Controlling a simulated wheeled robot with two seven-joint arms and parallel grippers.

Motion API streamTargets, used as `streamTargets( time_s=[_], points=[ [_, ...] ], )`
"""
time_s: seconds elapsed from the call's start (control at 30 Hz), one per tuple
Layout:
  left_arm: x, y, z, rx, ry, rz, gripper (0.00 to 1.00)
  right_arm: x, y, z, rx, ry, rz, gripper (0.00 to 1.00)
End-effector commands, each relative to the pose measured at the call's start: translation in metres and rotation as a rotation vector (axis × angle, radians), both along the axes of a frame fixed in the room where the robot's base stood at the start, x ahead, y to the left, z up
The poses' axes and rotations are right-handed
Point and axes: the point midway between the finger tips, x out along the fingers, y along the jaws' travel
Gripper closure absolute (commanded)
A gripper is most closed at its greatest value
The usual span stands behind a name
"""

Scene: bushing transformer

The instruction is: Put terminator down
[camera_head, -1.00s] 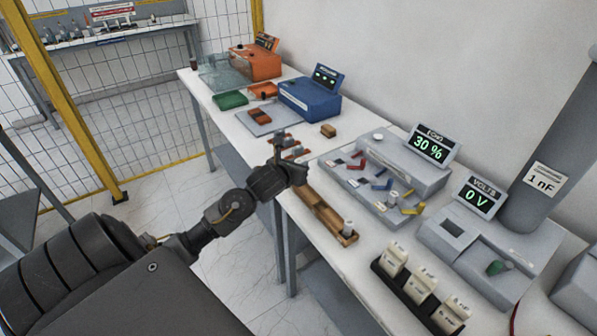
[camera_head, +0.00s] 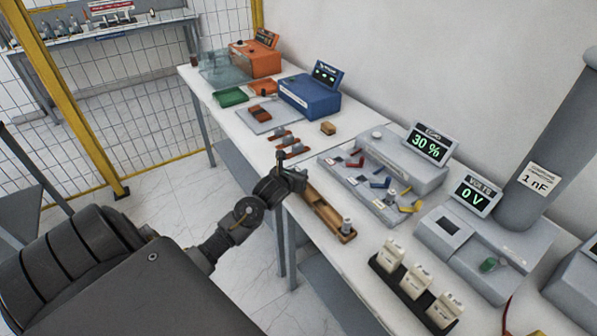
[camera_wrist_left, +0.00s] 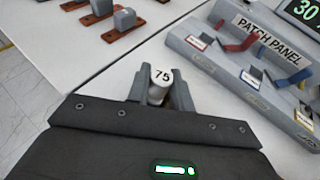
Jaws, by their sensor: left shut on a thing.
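The terminator stands up between the fingers. In the head view I cannot make it out. I cannot tell whether its base touches the table. My right gripper is not in view.
A wooden tray (camera_head: 316,205) holds a grey cylinder (camera_head: 347,225). The patch panel (camera_head: 356,183) stands to the right, with coloured levers. Several brown strips with grey blocks (camera_head: 283,136) lie behind the gripper. A small brown block (camera_head: 328,128) is farther back.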

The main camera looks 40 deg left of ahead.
Motion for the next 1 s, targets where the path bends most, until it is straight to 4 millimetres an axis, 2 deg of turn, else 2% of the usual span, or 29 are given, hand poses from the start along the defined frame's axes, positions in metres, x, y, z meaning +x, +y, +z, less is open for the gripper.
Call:
streamTargets(
  time_s=[0.1,0.13,0.3,0.67,0.77,1.0],
  points=[
    [0.0,0.0,-0.004,0.001,0.0,0.0,1.0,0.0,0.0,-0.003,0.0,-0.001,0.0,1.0],
    [0.0,0.0,-0.004,0.001,0.0,-0.001,0.77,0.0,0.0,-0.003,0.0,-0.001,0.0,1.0],
    [0.0,0.0,-0.003,0.0,0.001,0.0,0.56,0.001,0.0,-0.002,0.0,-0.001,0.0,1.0],
    [-0.002,0.0,0.001,0.001,0.0,0.001,0.56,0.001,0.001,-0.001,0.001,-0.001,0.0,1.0],
    [-0.013,-0.003,0.005,0.003,0.0,-0.002,0.56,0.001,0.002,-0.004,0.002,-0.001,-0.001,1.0],
    [-0.057,-0.016,0.022,0.002,0.001,-0.004,0.56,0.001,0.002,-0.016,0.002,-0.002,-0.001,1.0]
  ],
)
